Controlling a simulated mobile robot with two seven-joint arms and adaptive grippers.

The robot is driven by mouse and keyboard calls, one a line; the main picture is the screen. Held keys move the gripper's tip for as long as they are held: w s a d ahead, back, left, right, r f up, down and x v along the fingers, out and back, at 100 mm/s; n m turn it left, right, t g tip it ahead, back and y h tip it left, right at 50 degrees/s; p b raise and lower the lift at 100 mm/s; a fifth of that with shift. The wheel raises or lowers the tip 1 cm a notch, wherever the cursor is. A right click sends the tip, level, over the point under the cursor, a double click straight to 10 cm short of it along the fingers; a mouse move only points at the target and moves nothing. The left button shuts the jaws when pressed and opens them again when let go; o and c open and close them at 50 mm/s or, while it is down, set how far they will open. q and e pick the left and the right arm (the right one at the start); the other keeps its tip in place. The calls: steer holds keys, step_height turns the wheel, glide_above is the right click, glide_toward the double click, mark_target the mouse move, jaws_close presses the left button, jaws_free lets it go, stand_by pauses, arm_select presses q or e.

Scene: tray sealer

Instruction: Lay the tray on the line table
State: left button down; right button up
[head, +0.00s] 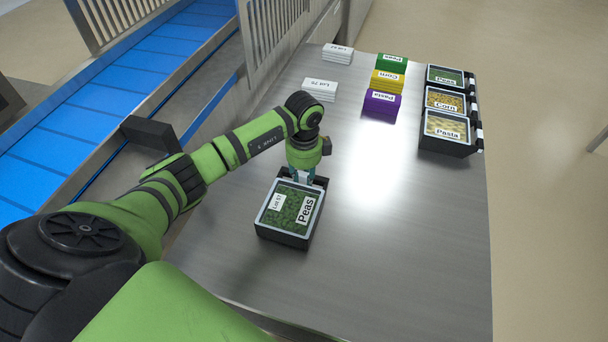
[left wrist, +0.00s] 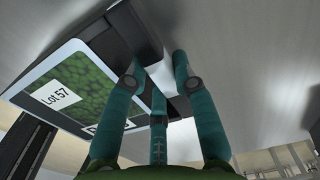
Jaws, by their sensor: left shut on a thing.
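A dark tray (head: 281,235) with a pale rim holds green peas under a clear top with the labels "Lot 57" and "Peas". My left gripper (head: 303,179) is shut on the tray's far side, by a dark part at its edge. In the left wrist view the teal fingers (left wrist: 160,88) reach to the side of the tray (left wrist: 38,68). The tray is over the near left part of the grey metal table (head: 400,240); I cannot tell whether its underside touches the top. My right gripper is not in view.
Dark trays of peas (head: 445,77), corn (head: 445,100) and pasta (head: 447,132) stand at the far right. Green (head: 391,63), yellow (head: 387,83) and purple (head: 381,104) label stacks and white stacks (head: 320,89) stand at the back. A blue conveyor (head: 110,90) runs at left. The table's near right is clear.

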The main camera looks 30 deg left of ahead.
arm_select(q)
steer(key=c, duration=0.9)
jaws_free()
steer(key=shift+c, duration=0.2)
steer(key=c, duration=0.3)
steer(key=shift+r, duration=0.15)
step_height(320, 180, up, 7)
steer(key=p, duration=0.6)
